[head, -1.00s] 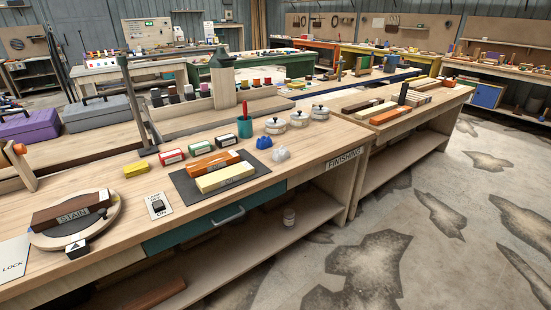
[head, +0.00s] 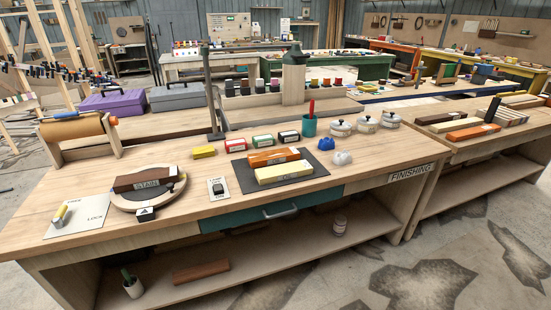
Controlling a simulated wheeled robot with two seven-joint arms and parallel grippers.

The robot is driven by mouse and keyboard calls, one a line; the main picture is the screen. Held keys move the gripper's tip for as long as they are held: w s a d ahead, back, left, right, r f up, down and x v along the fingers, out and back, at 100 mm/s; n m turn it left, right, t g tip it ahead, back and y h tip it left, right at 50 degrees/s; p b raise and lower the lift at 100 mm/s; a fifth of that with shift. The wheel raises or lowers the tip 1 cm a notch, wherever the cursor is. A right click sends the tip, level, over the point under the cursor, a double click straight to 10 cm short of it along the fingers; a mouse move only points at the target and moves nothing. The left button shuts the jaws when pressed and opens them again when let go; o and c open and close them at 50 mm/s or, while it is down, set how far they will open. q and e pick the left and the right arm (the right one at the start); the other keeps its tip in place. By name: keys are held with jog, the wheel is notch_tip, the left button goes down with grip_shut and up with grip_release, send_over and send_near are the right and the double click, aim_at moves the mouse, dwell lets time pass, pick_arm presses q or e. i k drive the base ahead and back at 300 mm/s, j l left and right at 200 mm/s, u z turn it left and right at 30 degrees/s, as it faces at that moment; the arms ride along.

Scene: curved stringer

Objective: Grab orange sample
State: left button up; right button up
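An orange sample block (head: 268,158) with a pale label area lies on a dark mat (head: 313,169) on the finishing bench (head: 385,172). A pale yellow block (head: 284,173) lies in front of it on the same mat. Another orange block (head: 470,133) lies among several wood blocks on the bench at the right. Neither of my grippers shows in the head view.
A round turntable bears a brown "STAIN" block (head: 143,180) at the left. Small boxes, a teal cup (head: 309,127) and lidded pots (head: 365,124) stand behind the mat. A small switch plate (head: 218,190) lies left of it.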

aim_at(267, 157)
jog(key=i+l, duration=0.2)
jog(key=i, duration=0.2)
jog(key=i+l, duration=0.15)
jog(key=i, duration=0.2)
jog(key=i+l+u, duration=0.1)
jog(key=i, duration=0.3)
jog(key=l, duration=0.1)
